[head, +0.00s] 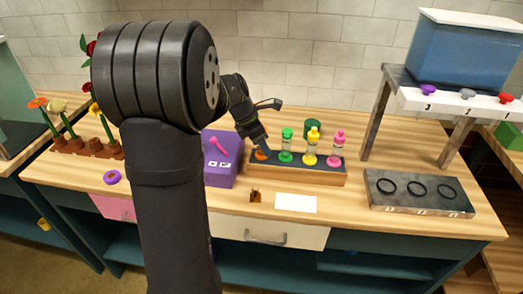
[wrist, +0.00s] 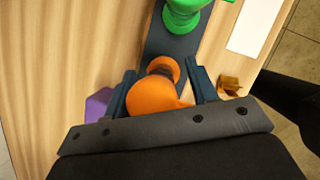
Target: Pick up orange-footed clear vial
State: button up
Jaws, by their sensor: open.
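The orange-footed clear vial (head: 262,155) stands at the left end of a wooden rack (head: 290,174) with a dark top. In the wrist view its orange parts (wrist: 158,92) lie between my two fingers. My gripper (head: 260,148) is over that end of the rack, pointing down, and in the wrist view (wrist: 163,90) its jaws are apart, one on each side of the orange vial. I cannot tell whether either finger touches it. The vial's clear body is mostly hidden in both views.
Green (head: 286,146), yellow (head: 311,146) and pink (head: 337,148) vials stand in the rack to the right. A purple box (head: 219,172) is close on the left. A small brown object (head: 255,196) and a white card (head: 296,203) lie in front. A grey ring plate (head: 420,195) is at right.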

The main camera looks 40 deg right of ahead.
grip_shut()
jog(key=shift+r, duration=0.1)
